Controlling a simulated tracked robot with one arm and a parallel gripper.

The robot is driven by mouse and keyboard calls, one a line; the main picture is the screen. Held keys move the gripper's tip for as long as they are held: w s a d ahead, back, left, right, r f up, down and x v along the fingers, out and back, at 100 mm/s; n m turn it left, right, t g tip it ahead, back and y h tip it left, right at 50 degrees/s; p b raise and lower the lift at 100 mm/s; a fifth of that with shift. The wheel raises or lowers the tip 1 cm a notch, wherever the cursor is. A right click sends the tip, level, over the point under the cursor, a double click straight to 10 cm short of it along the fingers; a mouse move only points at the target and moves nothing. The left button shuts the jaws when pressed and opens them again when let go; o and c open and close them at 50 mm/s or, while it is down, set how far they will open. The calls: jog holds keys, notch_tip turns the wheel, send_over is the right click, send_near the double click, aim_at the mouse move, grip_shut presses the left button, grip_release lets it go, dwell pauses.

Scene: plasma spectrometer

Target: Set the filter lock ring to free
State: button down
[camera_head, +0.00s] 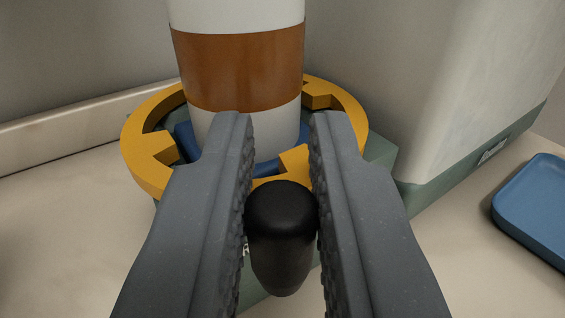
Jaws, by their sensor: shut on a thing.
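The yellow lock ring (138,177) lies around the foot of a white cylinder with a brown band (240,70). The ring has inward tabs, and blue shows inside it. A black rounded knob (281,235) stands at the ring's near side. My gripper (281,130) has one finger on each side of the knob and is shut on it. The fingers hide parts of the ring's near edge. The join between knob and ring is hard to make out. Markings near the knob are mostly hidden by the left finger.
A green base (380,160) sits under the ring. A large pale housing (440,80) with a green lower edge stands close on the right. A blue tray (535,205) lies at the far right. A pale ledge runs behind on the left. The counter at left is clear.

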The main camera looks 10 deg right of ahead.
jog(key=shift+a+r, duration=0.15)
jog(key=shift+a, duration=0.05)
dwell(0.4)
jog(key=c, duration=1.7)
grip_release()
jog(key=shift+w, duration=0.1)
jog(key=shift+s+a+f+p, duration=0.1)
jog(key=shift+s+a, duration=0.2)
jog(key=shift+s, duration=2)
jog(key=shift+s+a+f+p, duration=0.1)
jog(key=shift+s+a, duration=0.15)
jog(key=shift+s, duration=2)
jog(key=shift+s+a+p, duration=0.1)
jog(key=shift+s+a, duration=0.2)
jog(key=shift+s, duration=2)
